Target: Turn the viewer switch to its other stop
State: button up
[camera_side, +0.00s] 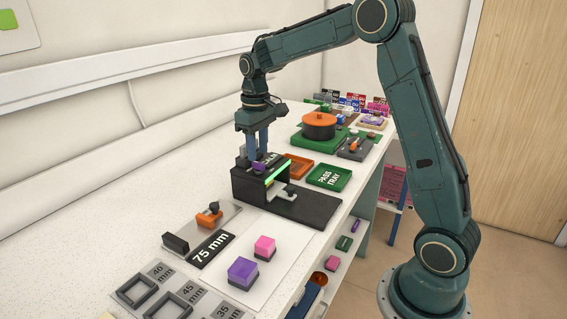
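The viewer is a black box (245,188) with a glowing green strip (278,173) and a flat black base reaching to the right. My gripper (257,157) points straight down over the back top of the viewer. Its two blue-grey fingers are close together, with their tips at or just above a small purple part (259,167) on the box top. This part may be the switch, but it is too small to be sure. I cannot tell whether the fingers touch or grip it. The fingers partly hide the box top, and the switch's position is not readable.
A green pass tray (330,177) and an orange tray (297,167) lie behind the viewer. An orange-lidded pot (319,124) stands farther back. In front are a 75 mm plate (211,250), a purple block (243,272) and a pink block (265,246). The bench's right edge is close.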

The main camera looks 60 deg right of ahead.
aim_at(258, 163)
jog(key=shift+f, duration=1.75)
grip_shut()
